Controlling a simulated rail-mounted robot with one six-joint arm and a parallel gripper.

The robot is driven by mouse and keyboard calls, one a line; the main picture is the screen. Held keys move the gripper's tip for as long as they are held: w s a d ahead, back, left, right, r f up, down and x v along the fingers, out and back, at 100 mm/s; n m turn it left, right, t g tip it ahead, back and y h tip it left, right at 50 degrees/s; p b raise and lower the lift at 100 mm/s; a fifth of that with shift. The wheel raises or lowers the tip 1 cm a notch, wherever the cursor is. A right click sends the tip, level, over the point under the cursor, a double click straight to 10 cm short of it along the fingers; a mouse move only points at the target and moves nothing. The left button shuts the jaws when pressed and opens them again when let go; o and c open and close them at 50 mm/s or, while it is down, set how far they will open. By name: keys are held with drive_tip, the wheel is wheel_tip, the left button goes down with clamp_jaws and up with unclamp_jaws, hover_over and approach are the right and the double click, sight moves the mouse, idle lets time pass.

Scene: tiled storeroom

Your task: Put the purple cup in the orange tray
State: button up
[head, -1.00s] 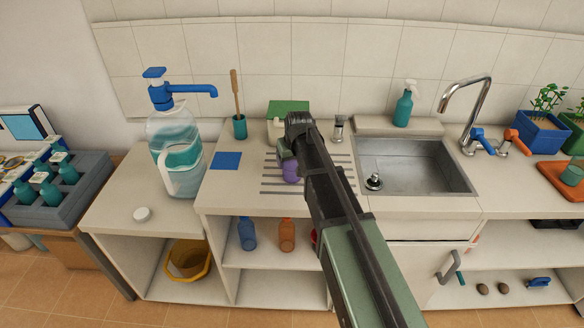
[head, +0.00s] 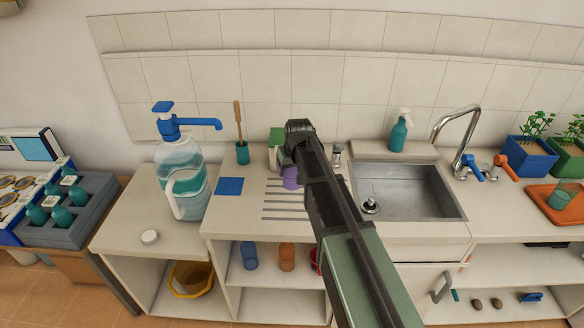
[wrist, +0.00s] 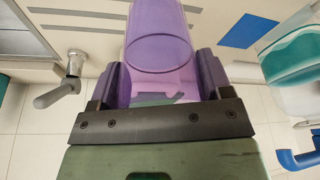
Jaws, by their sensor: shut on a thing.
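The purple cup (wrist: 158,40) is see-through and fills the space between the fingers of my gripper (wrist: 158,82) in the wrist view. My gripper is shut on it. In the head view the cup (head: 290,178) shows just left of my arm, over the slotted drainboard (head: 283,207); my arm hides part of it, and the gripper's fingers are hard to make out there. The orange tray (head: 540,196) lies on the counter at the far right, with a teal glass (head: 562,196) on it.
A sink (head: 405,190) and a tall faucet (head: 462,130) lie between the cup and the tray. Plant pots (head: 530,157) stand behind the tray. A large pump jug (head: 180,180) is on the left.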

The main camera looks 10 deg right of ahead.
wheel_tip(320, 180, up, 11)
drive_tip(key=p, duration=0.9)
drive_tip(key=shift+p, duration=0.35)
